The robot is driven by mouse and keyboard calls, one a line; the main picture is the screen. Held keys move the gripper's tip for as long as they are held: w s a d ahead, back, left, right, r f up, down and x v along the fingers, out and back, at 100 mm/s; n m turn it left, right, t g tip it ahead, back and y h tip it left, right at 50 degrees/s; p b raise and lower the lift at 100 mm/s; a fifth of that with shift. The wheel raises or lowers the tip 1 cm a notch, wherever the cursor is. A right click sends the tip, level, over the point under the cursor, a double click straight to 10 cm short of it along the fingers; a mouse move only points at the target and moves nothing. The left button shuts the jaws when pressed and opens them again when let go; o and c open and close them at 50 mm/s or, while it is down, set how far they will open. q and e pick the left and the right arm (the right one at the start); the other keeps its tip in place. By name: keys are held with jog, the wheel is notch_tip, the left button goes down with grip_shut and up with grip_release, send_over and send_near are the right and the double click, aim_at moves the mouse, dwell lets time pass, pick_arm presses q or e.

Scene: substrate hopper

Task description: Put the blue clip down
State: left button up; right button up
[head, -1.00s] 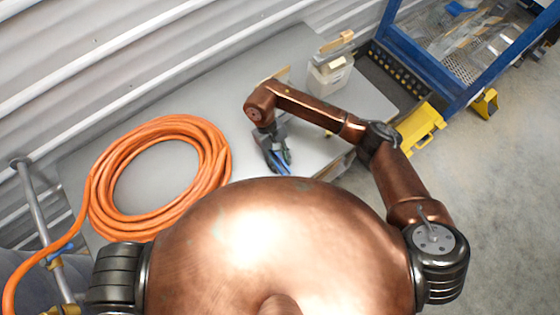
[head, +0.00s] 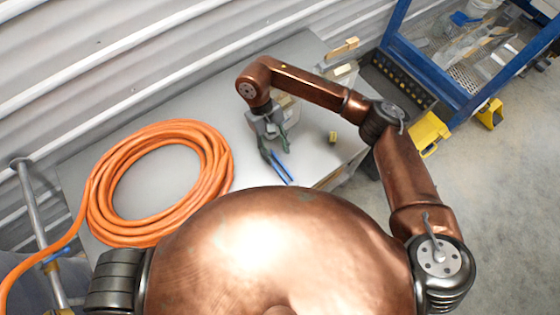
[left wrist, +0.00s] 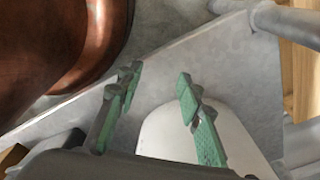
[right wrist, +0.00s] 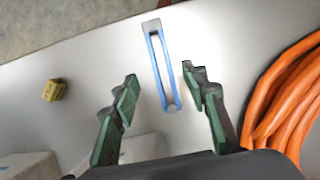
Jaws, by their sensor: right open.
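The blue clip (head: 280,167) lies on the grey table (head: 312,165), near its front edge in the head view. In the right wrist view the clip (right wrist: 152,50) is a long narrow loop with blue sides and a grey end. My right gripper (head: 268,145) is open just behind the clip. Its green-padded fingers (right wrist: 160,76) are spread to either side of the clip's near end and appear clear of it. My left gripper (left wrist: 160,74) is open and empty in the left wrist view; the head view does not show it.
A coiled orange hose (head: 105,185) lies left of the clip. A small yellow block (head: 333,136) sits to its right. A blue-framed bin (head: 470,100) and yellow pieces (head: 428,130) stand beyond the table's right side. Bare table surrounds the clip.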

jog(key=shift+v, duration=1.45)
